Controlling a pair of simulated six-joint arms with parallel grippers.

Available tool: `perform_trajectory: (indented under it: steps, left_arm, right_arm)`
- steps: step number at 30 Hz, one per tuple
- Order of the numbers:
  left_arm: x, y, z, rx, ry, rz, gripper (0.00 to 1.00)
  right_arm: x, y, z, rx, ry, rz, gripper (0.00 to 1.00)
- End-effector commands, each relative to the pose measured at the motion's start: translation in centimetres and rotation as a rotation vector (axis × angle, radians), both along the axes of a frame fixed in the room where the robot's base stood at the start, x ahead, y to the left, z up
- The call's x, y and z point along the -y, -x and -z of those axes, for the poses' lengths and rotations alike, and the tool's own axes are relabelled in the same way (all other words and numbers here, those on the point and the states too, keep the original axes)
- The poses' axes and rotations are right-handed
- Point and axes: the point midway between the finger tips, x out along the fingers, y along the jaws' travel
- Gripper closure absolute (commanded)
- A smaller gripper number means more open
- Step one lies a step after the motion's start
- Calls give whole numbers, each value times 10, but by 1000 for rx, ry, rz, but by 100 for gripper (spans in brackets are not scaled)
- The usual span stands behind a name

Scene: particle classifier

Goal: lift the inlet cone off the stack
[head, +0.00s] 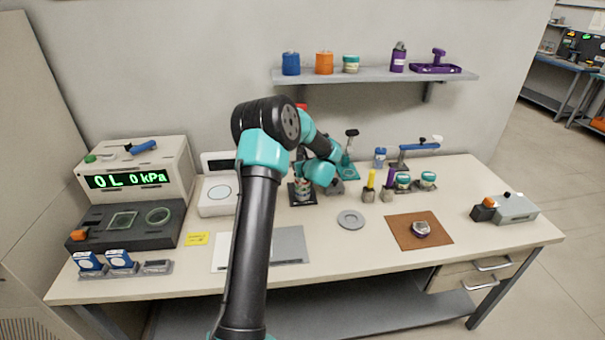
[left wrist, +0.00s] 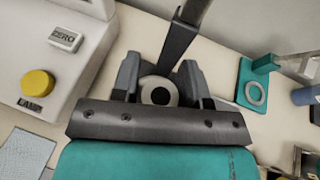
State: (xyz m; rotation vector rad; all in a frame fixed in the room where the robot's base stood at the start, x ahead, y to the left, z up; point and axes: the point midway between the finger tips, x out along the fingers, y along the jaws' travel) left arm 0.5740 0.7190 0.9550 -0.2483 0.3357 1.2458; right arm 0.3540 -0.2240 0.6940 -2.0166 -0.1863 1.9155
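In the head view the stack (head: 302,193) stands on the bench in a dark stand, partly hidden by my left arm. My left gripper (left wrist: 160,88) points down over it. In the left wrist view a pale ring with a dark round hole, which looks like the inlet cone (left wrist: 146,84) seen from above, lies between the two grey fingers. The fingers are apart, one on each side of the ring. I cannot tell whether they touch it. The lower part of the stack is hidden. My right gripper is not in view.
A dark post (left wrist: 180,42) rises close beside the fingers. A white device (head: 215,197) with a yellow knob (left wrist: 38,84) stands left of the stack. A teal stand (head: 347,170) is to its right. A grey ring (head: 351,219) lies in front, with bare bench around it.

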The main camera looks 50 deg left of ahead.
Motion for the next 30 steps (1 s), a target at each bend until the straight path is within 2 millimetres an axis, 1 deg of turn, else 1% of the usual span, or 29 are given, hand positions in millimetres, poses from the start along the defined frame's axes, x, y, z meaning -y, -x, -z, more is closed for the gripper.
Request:
perform_trajectory:
  steps: [1, 2, 10, 20, 23, 30]
  left_arm:
    - [1, 0, 1, -2, 3, 0, 68]
    - [1, 0, 1, -2, 3, 0, 71]
    - [1, 0, 3, -3, 4, 1, 96]
    - [1, 0, 0, -4, 5, 1, 96]
    - [1, 0, -6, -2, 4, 0, 96]
    - [0, 0, -34, 0, 2, 0, 96]
  right_arm:
    - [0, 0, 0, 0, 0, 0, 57]
    - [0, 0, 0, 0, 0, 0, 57]
    - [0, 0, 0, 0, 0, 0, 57]
    - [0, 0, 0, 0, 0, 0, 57]
    - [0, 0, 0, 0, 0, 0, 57]
    - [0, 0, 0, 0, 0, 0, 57]
